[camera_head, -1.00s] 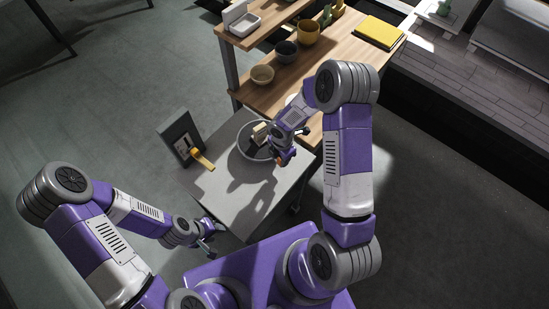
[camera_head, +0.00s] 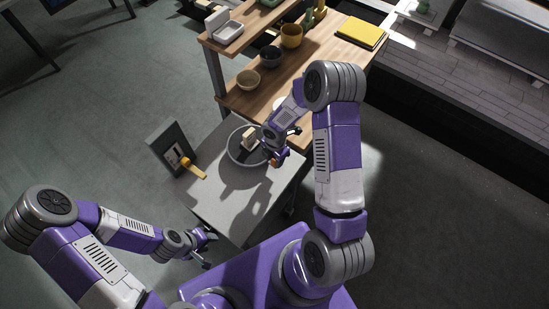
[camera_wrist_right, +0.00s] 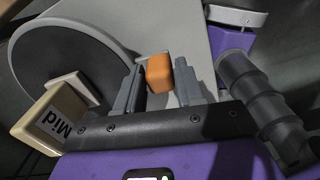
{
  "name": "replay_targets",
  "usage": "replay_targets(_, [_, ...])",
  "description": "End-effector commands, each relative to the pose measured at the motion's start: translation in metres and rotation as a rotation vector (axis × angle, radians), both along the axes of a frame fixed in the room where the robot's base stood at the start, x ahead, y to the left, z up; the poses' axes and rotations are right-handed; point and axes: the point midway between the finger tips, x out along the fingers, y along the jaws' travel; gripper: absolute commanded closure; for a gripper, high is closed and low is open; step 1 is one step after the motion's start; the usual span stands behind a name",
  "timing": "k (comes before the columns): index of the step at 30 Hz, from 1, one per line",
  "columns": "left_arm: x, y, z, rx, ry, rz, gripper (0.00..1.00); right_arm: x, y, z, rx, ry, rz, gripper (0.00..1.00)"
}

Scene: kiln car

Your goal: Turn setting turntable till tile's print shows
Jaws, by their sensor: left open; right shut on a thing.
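The round grey turntable (camera_head: 236,160) sits on a grey work stand and shows as a large rimmed disc (camera_wrist_right: 60,55) in the right wrist view. A cream block or tile (camera_head: 248,139) stands upright on it. In the right wrist view, one face of this cream piece (camera_wrist_right: 42,112) carries the dark print "Mid". My right gripper (camera_head: 277,156) is at the disc's right edge, shut on an orange knob (camera_wrist_right: 159,73) between its fingers. How the knob joins the turntable is hidden. My left gripper (camera_head: 211,246) is open and empty beside the stand's front left edge.
A dark upright panel (camera_head: 165,139) with a yellow-orange handle (camera_head: 194,170) stands at the stand's left edge. Behind is a wooden bench (camera_head: 331,61) with bowls (camera_head: 247,80) and a yellow stack (camera_head: 360,32). The stand's front top (camera_head: 238,215) is clear.

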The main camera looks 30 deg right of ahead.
Motion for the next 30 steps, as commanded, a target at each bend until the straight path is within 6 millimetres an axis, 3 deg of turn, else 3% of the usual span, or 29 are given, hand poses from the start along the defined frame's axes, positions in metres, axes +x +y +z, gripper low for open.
replay_targets(1, [0.0, 0.0, 0.0, 0.0, 0.0, 0.0, 0.57, 0.002, -0.006, 0.002, -0.008, -0.005, -0.02, 1.0])
replay_targets(2, [0.0, 0.0, 0.0, 0.0, 0.0, 0.0, 0.57, 0.002, -0.006, 0.002, -0.008, -0.005, -0.02, 0.61])
replay_targets(5, [0.0, 0.0, 0.0, 0.0, 0.0, 0.0, 0.57, 0.002, -0.005, 0.002, -0.007, -0.006, -0.016, 0.46])
replay_targets(16, [0.0, 0.0, 0.001, 0.0, 0.0, 0.0, 0.57, 0.001, -0.002, 0.007, -0.003, -0.004, -0.008, 0.45])
replay_targets(24, [0.0, 0.0, 0.006, 0.0, 0.0, 0.0, 0.57, 0.002, -0.004, 0.052, -0.003, -0.007, -0.011, 0.45])
replay_targets(30, [0.0, 0.0, 0.008, 0.0, 0.0, 0.0, 0.57, 0.001, -0.004, 0.073, -0.004, -0.005, -0.012, 0.45])
